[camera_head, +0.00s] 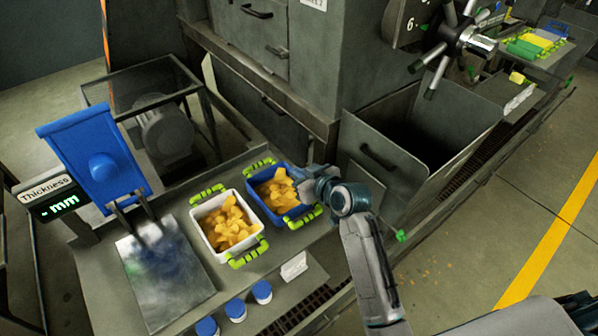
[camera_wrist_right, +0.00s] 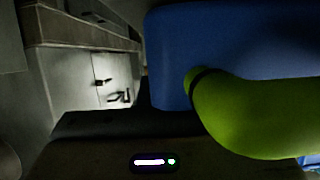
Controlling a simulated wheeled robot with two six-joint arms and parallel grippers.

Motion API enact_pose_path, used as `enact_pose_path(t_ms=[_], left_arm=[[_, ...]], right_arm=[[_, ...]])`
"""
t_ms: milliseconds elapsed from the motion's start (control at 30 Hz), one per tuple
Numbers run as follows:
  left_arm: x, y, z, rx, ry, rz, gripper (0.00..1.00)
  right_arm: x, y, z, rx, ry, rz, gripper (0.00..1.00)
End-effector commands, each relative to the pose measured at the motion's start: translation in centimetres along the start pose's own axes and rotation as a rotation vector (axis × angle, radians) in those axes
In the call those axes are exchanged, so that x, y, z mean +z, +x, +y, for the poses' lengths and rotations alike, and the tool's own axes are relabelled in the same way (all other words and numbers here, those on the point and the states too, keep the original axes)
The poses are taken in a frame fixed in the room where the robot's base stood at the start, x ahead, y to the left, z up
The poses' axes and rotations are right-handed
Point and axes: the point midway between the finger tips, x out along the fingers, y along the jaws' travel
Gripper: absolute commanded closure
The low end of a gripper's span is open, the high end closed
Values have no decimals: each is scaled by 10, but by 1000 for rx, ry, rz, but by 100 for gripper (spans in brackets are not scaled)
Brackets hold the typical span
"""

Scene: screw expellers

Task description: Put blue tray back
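The blue tray (camera_head: 267,210) holds yellow-orange chips and stands on the grey bench in the head view. It has green handles on its far and near sides. My right gripper (camera_head: 312,184) is at the tray's right side, close to the near green handle (camera_head: 304,217). In the right wrist view the blue tray wall (camera_wrist_right: 230,60) and a green handle (camera_wrist_right: 255,118) fill the right side, very close. The fingertips are not clear in either view, so I cannot tell whether they grip the tray. My left gripper is not in view.
A white tray (camera_head: 212,246) of similar chips stands directly left of the blue tray. Blue-capped jars (camera_head: 236,309) and a small white card (camera_head: 294,266) are at the bench's front. A thickness gauge (camera_head: 52,197) is at left, an open grey hopper (camera_head: 400,178) at right.

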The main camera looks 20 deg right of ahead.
Motion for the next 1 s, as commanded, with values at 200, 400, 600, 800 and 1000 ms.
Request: enact_pose_path(t_ms=[200,400,600,800,1000], left_arm=[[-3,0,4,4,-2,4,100],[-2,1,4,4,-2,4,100],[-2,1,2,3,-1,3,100],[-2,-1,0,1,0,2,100],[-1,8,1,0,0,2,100]], right_arm=[[1,0,0,1,-1,3,100],[4,2,0,1,-1,1,89],[3,2,0,1,-1,1,75],[0,0,0,1,-1,2,75],[4,-22,1,2,-4,2,75]])
